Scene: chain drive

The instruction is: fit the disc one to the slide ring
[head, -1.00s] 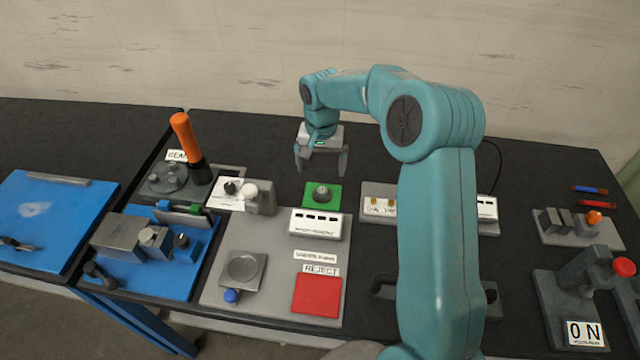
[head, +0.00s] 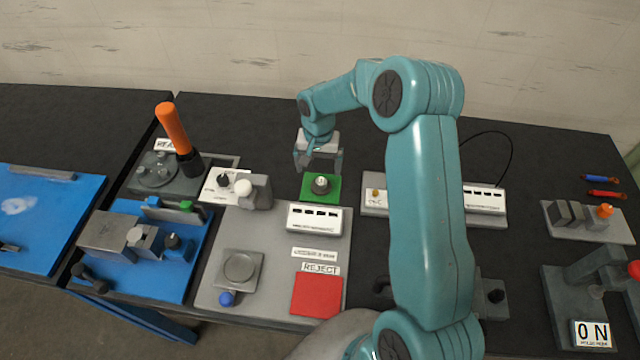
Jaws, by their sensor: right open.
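My right gripper (head: 318,168) is open and empty, pointing down just behind and above the green pad (head: 308,195). A small round grey part (head: 320,185) with a raised middle sits on that pad; it may be disc one, but I cannot tell for sure. The fingertips are close to the part's far side in the picture and do not hold it. No part is clearly recognisable as the slide ring. A shallow round grey dish (head: 240,268) on a square base lies on the grey board. My left gripper is not in view.
A white slotted box (head: 315,219) stands just in front of the green pad. A red REJECT square (head: 317,296) lies nearer. An orange-handled lever (head: 172,128) rises at left. A slotted strip (head: 484,200) is at right. The black table behind the pad is clear.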

